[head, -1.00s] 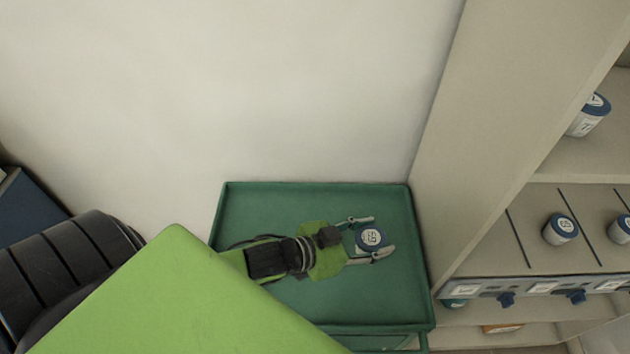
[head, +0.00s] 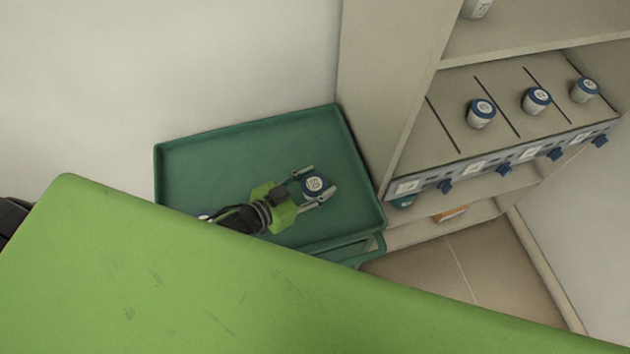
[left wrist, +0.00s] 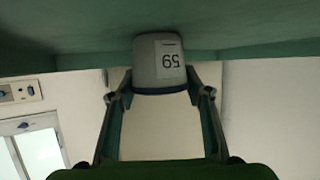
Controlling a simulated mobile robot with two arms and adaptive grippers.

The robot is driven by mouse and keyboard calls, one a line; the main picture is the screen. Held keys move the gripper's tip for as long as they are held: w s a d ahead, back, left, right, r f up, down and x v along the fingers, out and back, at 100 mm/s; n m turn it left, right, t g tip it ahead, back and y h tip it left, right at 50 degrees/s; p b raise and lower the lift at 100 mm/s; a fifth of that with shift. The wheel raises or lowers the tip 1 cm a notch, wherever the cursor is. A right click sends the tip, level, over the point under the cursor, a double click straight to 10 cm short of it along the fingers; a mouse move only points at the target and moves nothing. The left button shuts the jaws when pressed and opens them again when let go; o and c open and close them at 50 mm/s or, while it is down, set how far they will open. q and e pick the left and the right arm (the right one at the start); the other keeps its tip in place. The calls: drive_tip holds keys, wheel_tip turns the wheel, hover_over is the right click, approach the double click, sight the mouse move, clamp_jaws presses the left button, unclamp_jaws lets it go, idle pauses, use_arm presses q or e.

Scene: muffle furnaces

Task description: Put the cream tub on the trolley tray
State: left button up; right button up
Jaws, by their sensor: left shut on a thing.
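The tub (head: 314,185) has a blue lid with a pale round label in the head view. In the left wrist view the tub (left wrist: 158,62) is pale, with a white label reading 59 that appears upside down. My left gripper (head: 319,187) is shut on it, one finger on each side. The tub is upright over the right part of the green trolley tray (head: 220,160). Its base is at the tray surface or very close to it; I cannot tell whether they touch. My right gripper is not in view.
A beige shelf unit stands right of the trolley, its side panel (head: 375,90) close to the tray. Several blue-lidded tubs, one of them here (head: 481,113), stand in divided lanes on it. A white wall is behind.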

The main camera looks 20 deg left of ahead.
use_arm(q)
drive_tip(key=o, duration=1.2)
drive_tip(key=shift+f, duration=0.1)
drive_tip(key=b+v, duration=0.1)
drive_tip(key=v, duration=1)
drive_tip(key=shift+s+a+r, duration=0.3)
drive_tip(key=shift+s, duration=0.15)
